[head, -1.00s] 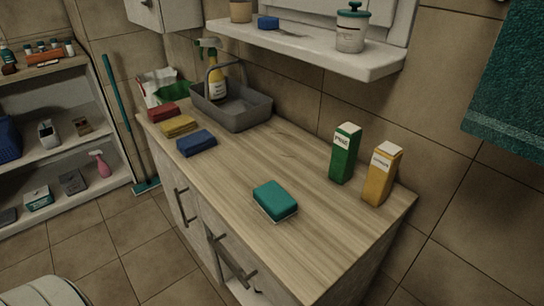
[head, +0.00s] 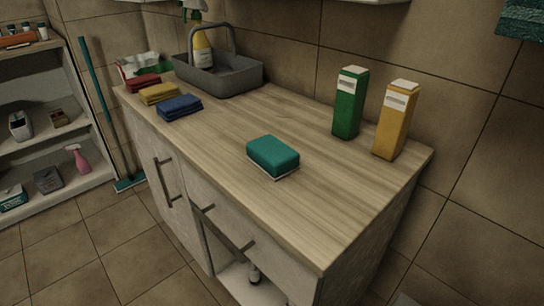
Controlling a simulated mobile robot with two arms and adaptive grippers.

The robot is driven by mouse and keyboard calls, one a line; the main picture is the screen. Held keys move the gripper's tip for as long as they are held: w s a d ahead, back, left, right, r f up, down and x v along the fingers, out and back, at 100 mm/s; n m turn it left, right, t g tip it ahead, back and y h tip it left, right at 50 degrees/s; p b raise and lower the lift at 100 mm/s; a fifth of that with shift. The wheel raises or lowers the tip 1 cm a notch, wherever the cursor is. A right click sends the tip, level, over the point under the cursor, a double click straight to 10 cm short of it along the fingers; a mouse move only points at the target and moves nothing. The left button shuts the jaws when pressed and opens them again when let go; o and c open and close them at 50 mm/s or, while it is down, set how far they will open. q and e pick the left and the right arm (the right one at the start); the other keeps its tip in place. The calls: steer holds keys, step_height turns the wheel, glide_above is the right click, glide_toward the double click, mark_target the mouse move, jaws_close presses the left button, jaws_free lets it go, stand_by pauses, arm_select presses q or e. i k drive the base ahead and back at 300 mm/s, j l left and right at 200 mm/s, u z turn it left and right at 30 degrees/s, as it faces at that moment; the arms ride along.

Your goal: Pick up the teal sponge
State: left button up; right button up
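The teal sponge (head: 273,154) lies flat on the wooden counter top (head: 215,150), near its front edge and a little right of the middle. It is a block with a teal upper part and a thin pale layer underneath. Nothing touches it and no other thing is close around it. Neither of my grippers shows in the head view.
A green carton (head: 349,103) and a yellow carton (head: 394,120) stand behind the sponge to the right. Folded red (head: 142,83), yellow (head: 160,94) and blue cloths (head: 180,107) lie at left before a grey basket (head: 222,76) holding a yellow bottle (head: 203,50). Cabinet handles jut out in front.

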mark_target(277, 160)
steer(key=k+j+z, duration=0.1)
steer(key=z, duration=0.3)
steer(key=k+j+z, duration=0.2)
steer(key=z, duration=0.2)
